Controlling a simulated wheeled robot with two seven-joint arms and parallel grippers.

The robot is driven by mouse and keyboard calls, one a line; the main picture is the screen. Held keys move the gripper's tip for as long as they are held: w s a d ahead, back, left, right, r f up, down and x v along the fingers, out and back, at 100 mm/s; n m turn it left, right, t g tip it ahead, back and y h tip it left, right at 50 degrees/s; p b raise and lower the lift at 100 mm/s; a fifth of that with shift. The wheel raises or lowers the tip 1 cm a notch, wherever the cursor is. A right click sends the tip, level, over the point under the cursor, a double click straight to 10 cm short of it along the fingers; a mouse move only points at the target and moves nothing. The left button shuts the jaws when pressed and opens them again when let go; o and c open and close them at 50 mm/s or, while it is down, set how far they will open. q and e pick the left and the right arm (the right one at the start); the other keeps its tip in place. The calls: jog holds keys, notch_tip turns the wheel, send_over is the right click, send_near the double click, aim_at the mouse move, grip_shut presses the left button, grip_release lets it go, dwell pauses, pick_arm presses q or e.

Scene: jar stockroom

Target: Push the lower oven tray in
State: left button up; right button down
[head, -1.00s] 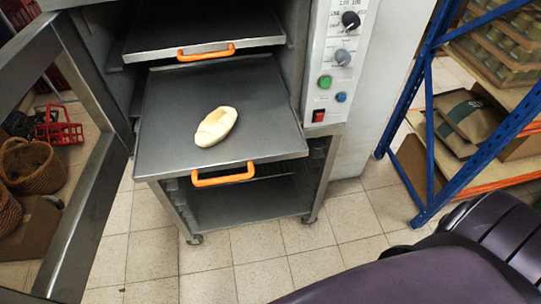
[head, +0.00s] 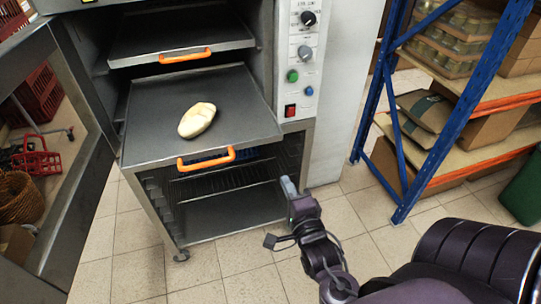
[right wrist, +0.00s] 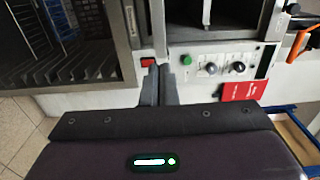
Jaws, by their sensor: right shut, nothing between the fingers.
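The lower oven tray (head: 240,105) is a dark flat tray sticking out of the oven front in the head view. A pale bread loaf (head: 197,120) lies on it. Its orange handle (head: 206,160) is on the front edge. My right gripper (head: 289,187) is shut and empty. In the head view it appears to the right of the handle and below it, apart from the tray. In the right wrist view the shut fingers (right wrist: 158,84) show in front of the oven's control panel. My left gripper is not in view.
An upper tray with an orange handle (head: 185,56) is above. The oven's control panel (head: 303,50) is on the right, and its open door (head: 60,150) stands on the left. A blue shelf rack (head: 440,150) with boxes stands at the right. Tiled floor is clear between.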

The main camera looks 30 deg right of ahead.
jog(key=p, duration=0.2)
send_near(267, 140)
jog(key=p+x, duration=0.1)
jog(key=x, duration=0.4)
jog(key=shift+w+r+p, duration=0.15)
jog(key=shift+r+p, duration=0.05)
jog(key=shift+p, duration=0.15)
jog(key=shift+x, duration=0.8)
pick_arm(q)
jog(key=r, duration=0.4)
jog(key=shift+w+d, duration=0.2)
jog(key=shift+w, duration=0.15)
pick_arm(e)
jog(key=shift+f, duration=0.2)
